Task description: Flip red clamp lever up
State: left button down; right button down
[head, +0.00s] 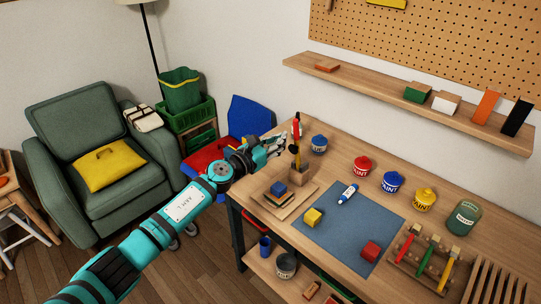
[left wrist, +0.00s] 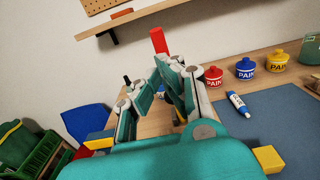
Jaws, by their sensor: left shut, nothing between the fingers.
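A red upright piece (head: 297,128), which looks like the clamp lever, stands near the back left end of the workbench. In the left wrist view a red bar (left wrist: 158,40) rises just beyond my fingertips, almost upright and slightly tilted. The clamp's base is hidden by my gripper. My left gripper (head: 282,144) is shut and empty, close to the left of the red piece. In the left wrist view its fingers (left wrist: 166,70) are together below the red bar; I cannot tell whether they touch it. My right gripper is not in view.
A blue mat (head: 345,240) with blocks covers mid-bench. A wall shelf (head: 385,92) runs above. A blue chair (head: 250,117) stands left.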

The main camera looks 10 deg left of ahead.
aim_at(292, 126)
pick_arm(q)
jog(key=w+d+r, duration=0.1)
jog(key=w, duration=0.1)
jog(key=shift+w+d+r, duration=0.4)
jog(key=shift+w+r, duration=0.1)
jog(key=shift+r, duration=0.05)
